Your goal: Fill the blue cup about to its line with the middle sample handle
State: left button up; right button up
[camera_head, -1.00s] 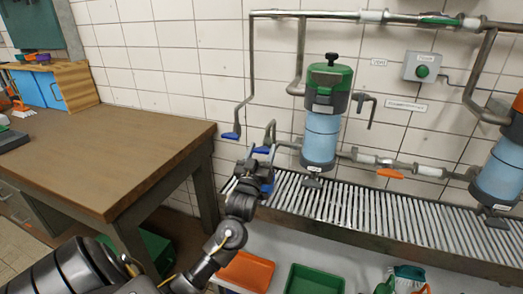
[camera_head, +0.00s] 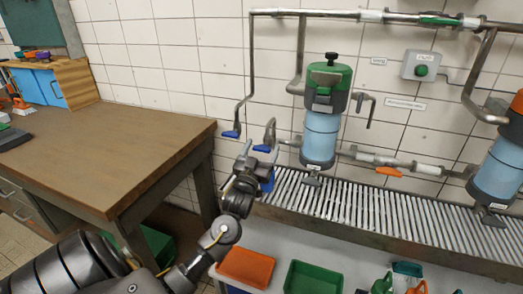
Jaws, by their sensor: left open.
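A blue cup (camera_head: 268,182) stands at the left end of the slatted drain grate, partly hidden by my left gripper; its line and any liquid in it cannot be made out. My left gripper (camera_head: 249,164) is open, just left of the cup and close to it; I cannot tell whether they touch. One blue handle (camera_head: 231,133) hangs on a bent pipe up and left of the gripper. A second blue handle (camera_head: 262,148) is on a short tap above the cup. My right gripper is not in view.
A blue and green filter housing (camera_head: 321,140) stands right of the taps, with an orange handle (camera_head: 388,171) beyond it. The drain grate (camera_head: 360,214) runs right. A brown workbench (camera_head: 110,155) is at left. Orange (camera_head: 245,267) and green (camera_head: 312,277) trays lie below.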

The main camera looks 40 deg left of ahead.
pick_arm(q)
jog(key=shift+s+d+f, duration=0.15)
jog(key=shift+s+f, duration=0.15)
jog(key=shift+s, duration=0.1)
jog(key=b+v, duration=0.1)
jog(key=v, duration=0.8)
jog(key=shift+s, duration=0.4)
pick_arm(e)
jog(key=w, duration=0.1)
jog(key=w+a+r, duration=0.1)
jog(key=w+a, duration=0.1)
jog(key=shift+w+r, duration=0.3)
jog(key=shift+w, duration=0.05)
pick_arm(q)
jog(key=shift+d, duration=0.15)
